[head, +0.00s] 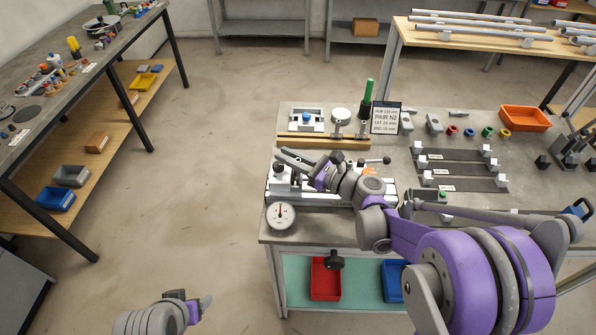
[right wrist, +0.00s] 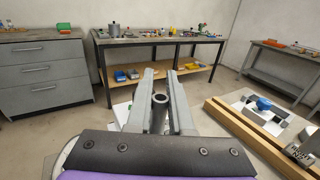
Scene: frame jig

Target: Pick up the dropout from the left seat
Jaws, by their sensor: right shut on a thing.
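My right gripper (head: 287,160) is over the left end of the frame jig (head: 330,192) in the head view. In the right wrist view its two grey fingers (right wrist: 161,78) stand on either side of a dark grey part with a round hollow end. I take this part for the dropout (right wrist: 159,112), and the gripper is shut on it. The left seat is mostly hidden under the gripper in the head view, so I cannot tell whether the part still touches it. My left gripper (head: 198,306) is low at the bottom left, away from the bench; its jaws are unclear.
A dial gauge (head: 281,216) sits at the jig's front left. Behind the jig are a wooden block (head: 322,143) with gauges and a sign reading PAIR N2 (head: 385,118). Flat plates (head: 455,170) and an orange bin (head: 525,118) lie to the right. The floor left is clear.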

